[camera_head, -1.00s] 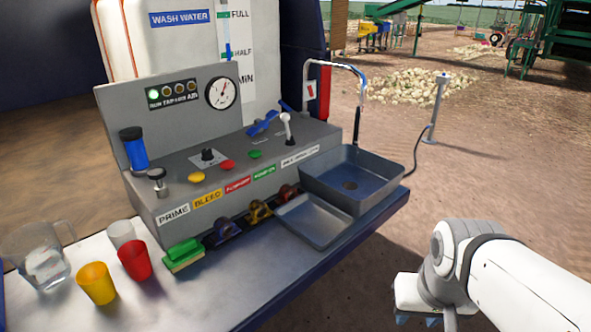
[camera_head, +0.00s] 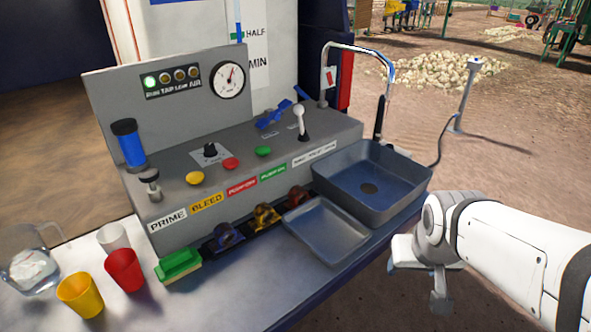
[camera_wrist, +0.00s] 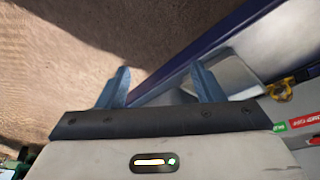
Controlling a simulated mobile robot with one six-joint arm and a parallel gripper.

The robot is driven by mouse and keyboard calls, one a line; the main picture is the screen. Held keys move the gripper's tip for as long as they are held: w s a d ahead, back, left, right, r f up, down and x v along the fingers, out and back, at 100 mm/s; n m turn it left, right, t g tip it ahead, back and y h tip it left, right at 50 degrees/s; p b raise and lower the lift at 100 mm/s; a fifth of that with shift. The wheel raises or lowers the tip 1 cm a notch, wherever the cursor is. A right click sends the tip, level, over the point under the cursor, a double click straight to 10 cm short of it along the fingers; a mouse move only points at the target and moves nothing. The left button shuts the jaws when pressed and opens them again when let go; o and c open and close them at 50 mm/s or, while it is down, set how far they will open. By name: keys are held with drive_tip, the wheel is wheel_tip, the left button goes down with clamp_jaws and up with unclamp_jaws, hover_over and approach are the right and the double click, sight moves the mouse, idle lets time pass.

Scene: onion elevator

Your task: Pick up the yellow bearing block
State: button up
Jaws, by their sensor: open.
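The yellow bearing block (camera_head: 263,217) sits on the bench top at the foot of the grey panel, between a blue block and a red block. It also shows at the right edge of the wrist view (camera_wrist: 282,92). My gripper (camera_head: 440,298) is off the bench's front edge at the right, well apart from the block. In the wrist view its two blue-grey fingers (camera_wrist: 162,72) are spread with nothing between them. In the head view my arm hides part of the gripper.
The blue block (camera_head: 225,238) and red block (camera_head: 297,198) flank the yellow one closely. A shallow grey tray (camera_head: 330,240) and a sink (camera_head: 408,192) lie to the right. A green sponge (camera_head: 178,262) and cups (camera_head: 124,268) stand left. The bench front is clear.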

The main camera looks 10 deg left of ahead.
drive_tip(key=shift+o, duration=1.1)
drive_tip(key=w+a+f+n+t, duration=0.2)
drive_tip(key=w+a, duration=0.2)
drive_tip(key=w, duration=0.5)
drive_tip(key=shift+y, duration=0.3)
drive_tip(key=n+t+y, duration=0.3)
drive_tip(key=n+y, duration=0.2)
drive_tip(key=y, duration=0.1)
approach(268, 210)
drive_tip(key=w+d, duration=0.1)
drive_tip(key=d, duration=0.2)
drive_tip(key=w+d+f, duration=0.1)
drive_tip(key=d, duration=0.2)
drive_tip(key=w+d+p, duration=0.1)
drive_tip(key=w+d, duration=0.1)
drive_tip(key=d, duration=0.1)
drive_tip(key=shift+w+f, duration=0.1)
drive_tip(key=shift+f, duration=0.25)
drive_tip(key=a+y, duration=0.1)
drive_tip(key=a, duration=0.2)
drive_tip(key=a+f+n+y, duration=0.1)
drive_tip(key=a+y, duration=0.1)
drive_tip(key=a, duration=0.1)
drive_tip(key=s+a+f+n+y, duration=0.1)
drive_tip(key=a, duration=0.3)
drive_tip(key=shift+f, duration=0.25)
drive_tip(key=p+x, duration=0.2)
drive_tip(key=x, duration=0.5)
drive_tip(key=shift+w+a+r, duration=0.1)
drive_tip(key=shift+a, duration=0.1)
